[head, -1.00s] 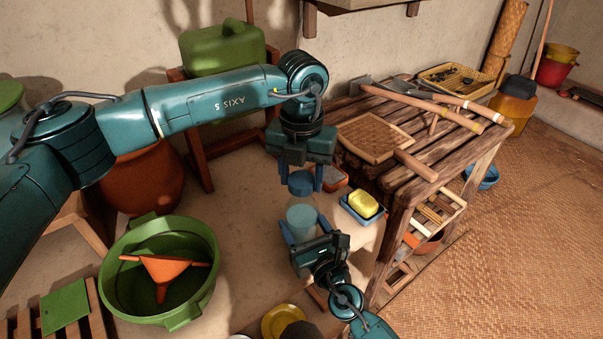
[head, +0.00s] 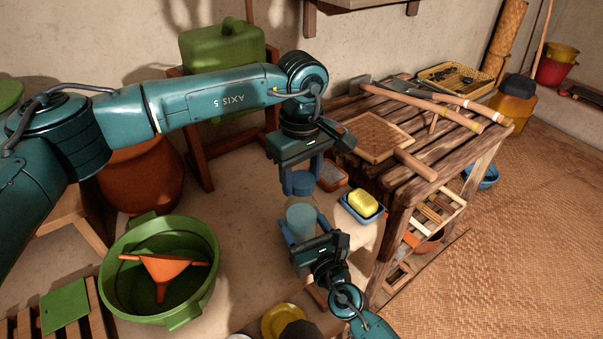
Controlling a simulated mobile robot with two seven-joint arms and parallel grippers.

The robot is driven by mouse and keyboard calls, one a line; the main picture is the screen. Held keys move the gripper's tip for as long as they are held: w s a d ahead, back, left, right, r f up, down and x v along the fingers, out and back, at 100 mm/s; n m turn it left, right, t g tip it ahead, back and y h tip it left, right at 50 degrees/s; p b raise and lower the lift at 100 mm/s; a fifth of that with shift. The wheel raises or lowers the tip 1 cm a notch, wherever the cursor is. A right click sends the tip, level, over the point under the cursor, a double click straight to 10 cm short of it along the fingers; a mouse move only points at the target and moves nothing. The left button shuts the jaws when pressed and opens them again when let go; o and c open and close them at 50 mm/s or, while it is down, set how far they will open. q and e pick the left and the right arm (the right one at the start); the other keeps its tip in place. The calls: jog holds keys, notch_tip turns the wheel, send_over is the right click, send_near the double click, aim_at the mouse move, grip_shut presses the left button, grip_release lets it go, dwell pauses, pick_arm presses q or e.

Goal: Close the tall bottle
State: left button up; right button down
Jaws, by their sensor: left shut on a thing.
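The tall bottle (head: 301,219) is a pale, see-through blue cylinder, upright near the middle of the head view. A round, darker blue cap (head: 300,184) is above it, with a small gap between them in the picture. My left gripper (head: 301,182) points down and is shut on the cap. My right gripper (head: 303,236) comes up from below, its fingers around the bottle's sides, and appears shut on it. The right gripper's body hides the bottle's lower part.
A wooden slatted table (head: 419,183) with tools stands close on the right. A blue tray (head: 347,209) with a yellow block (head: 363,203) is beside the bottle. A green tub (head: 207,240) with an orange funnel (head: 166,270) is at left.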

pick_arm(q)
jog(key=o, duration=1.2)
jog(key=shift+c, duration=0.2)
notch_tip(320, 180, up, 12)
pick_arm(e)
jog(key=shift+c, duration=1.3)
grip_release()
jog(key=shift+s, duration=0.1)
pick_arm(q)
jog(key=shift+f+b, duration=0.5)
pick_arm(e)
jog(key=v, duration=1.3)
